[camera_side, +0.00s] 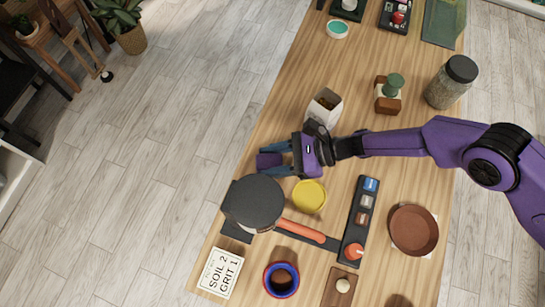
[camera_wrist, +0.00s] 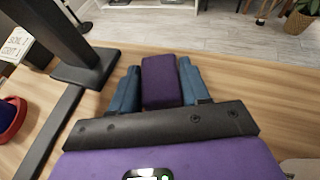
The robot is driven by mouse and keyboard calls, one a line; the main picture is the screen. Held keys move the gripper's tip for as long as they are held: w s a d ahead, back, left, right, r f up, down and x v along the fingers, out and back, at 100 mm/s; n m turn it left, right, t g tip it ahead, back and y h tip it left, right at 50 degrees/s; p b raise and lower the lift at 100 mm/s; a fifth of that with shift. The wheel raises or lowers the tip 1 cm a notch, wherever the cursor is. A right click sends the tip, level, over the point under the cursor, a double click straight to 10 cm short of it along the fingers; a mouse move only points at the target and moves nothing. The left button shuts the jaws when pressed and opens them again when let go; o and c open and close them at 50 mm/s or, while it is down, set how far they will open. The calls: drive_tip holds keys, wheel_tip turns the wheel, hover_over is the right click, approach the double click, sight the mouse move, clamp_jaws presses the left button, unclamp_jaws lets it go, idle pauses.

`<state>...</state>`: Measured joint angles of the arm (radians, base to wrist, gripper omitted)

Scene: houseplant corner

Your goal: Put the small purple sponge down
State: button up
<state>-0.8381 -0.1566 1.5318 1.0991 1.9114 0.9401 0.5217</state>
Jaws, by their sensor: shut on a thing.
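The small purple sponge (camera_side: 268,161) is a dark purple block near the table's left edge in the side view. My gripper (camera_side: 275,160) is shut on it, with one blue finger on each side. In the wrist view the sponge (camera_wrist: 160,82) sits upright between the blue fingertips (camera_wrist: 157,90).
A black round-topped stand (camera_side: 254,198) is close below the sponge in the side view; its post (camera_wrist: 72,40) is left in the wrist view. A yellow dish (camera_side: 309,196) and an open white carton (camera_side: 324,107) are nearby. Bare wood lies left of the carton.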

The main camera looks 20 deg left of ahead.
drive_tip(key=o, duration=1)
drive_tip(key=shift+f, duration=0.1)
drive_tip(key=shift+r, duration=0.25)
drive_tip(key=v, duration=1.2)
drive_tip(key=shift+w, duration=0.1)
